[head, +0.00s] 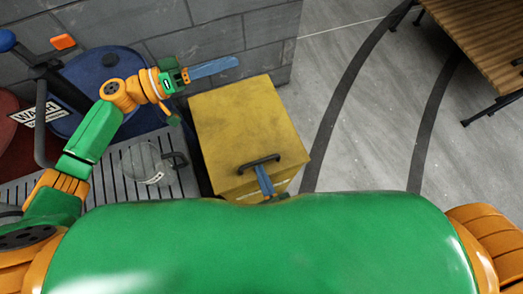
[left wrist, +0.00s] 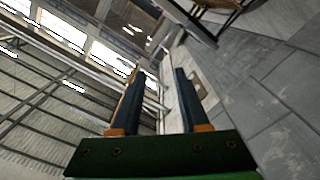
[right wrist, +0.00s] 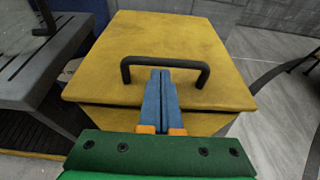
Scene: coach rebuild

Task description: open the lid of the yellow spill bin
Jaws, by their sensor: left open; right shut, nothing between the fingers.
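The yellow spill bin (head: 240,115) stands below me against the wall. Its flat lid (right wrist: 180,35) lies down over the body, with a thin dark line under its front edge. A black bar handle (head: 245,165) is on the lid near the front edge; it also shows in the right wrist view (right wrist: 135,62). My right gripper (right wrist: 160,72) is shut and empty, its blue fingertips at the middle of the handle. I cannot tell whether they are under the bar or touching it. My left gripper (head: 237,62) is open and empty, level, above the bin's back left.
A grey block wall (head: 185,45) is behind the bin. Grey floor (head: 385,100) is free at right, and a wooden table (head: 480,40) stands farther right.

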